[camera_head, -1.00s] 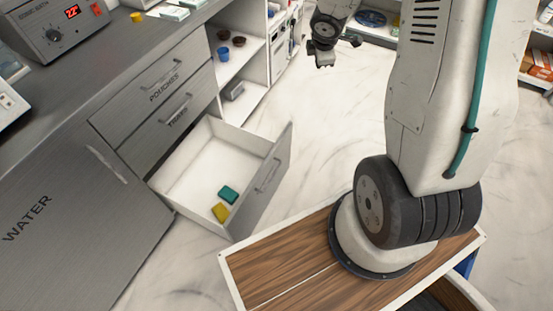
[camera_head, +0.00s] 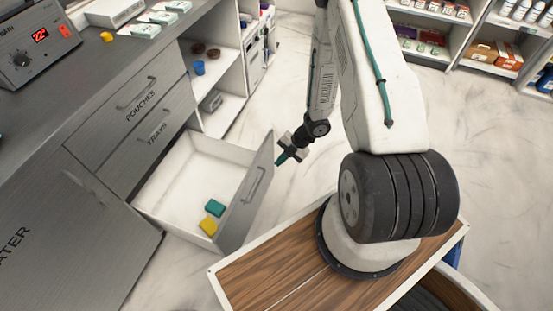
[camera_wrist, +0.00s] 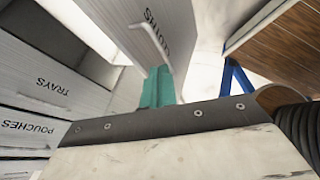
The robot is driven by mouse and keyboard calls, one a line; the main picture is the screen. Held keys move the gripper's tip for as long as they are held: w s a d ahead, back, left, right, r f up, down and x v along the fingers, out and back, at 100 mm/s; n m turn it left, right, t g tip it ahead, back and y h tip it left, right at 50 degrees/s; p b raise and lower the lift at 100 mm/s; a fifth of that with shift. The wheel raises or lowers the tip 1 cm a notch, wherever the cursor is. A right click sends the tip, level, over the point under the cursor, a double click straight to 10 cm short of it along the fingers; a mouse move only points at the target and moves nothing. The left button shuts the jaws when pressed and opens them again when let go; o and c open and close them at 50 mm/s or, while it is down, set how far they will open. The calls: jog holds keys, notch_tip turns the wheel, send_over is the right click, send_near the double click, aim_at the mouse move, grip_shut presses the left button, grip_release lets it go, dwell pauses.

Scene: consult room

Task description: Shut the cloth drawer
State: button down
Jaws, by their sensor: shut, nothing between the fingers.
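The cloth drawer (camera_head: 240,213) is the bottom drawer and stands well open. Its grey front has a bar handle and shows in the wrist view (camera_wrist: 128,32) with part of a "CLOTHS" label. Inside the drawer lie a teal cloth (camera_head: 214,207) and a yellow cloth (camera_head: 208,226) near the front. My gripper (camera_head: 281,160) is shut and empty, just outside the drawer front near its far upper end. Its teal fingers (camera_wrist: 157,88) point at the front in the wrist view. I cannot tell whether they touch it.
The closed pouches drawer (camera_head: 125,105) and trays drawer (camera_head: 145,140) sit above. An open shelf unit (camera_head: 222,113) stands beyond the drawers. My wood-topped base is close to the drawer's near corner. The floor (camera_head: 300,70) behind the gripper is clear.

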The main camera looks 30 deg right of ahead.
aim_at(253, 175)
jog(key=w+a+f, duration=0.1)
jog(key=a+f, duration=0.1)
jog(key=w+a+f, duration=0.1)
jog(key=a+f, duration=0.1)
jog(key=w+a+f, duration=0.1)
jog(key=f, duration=0.1)
jog(key=shift+w+a, duration=0.1)
jog(key=shift+a, duration=0.3)
jog(key=shift+w+a, duration=0.4)
jog(key=shift+w, duration=0.2)
jog(key=shift+w+a, duration=0.1)
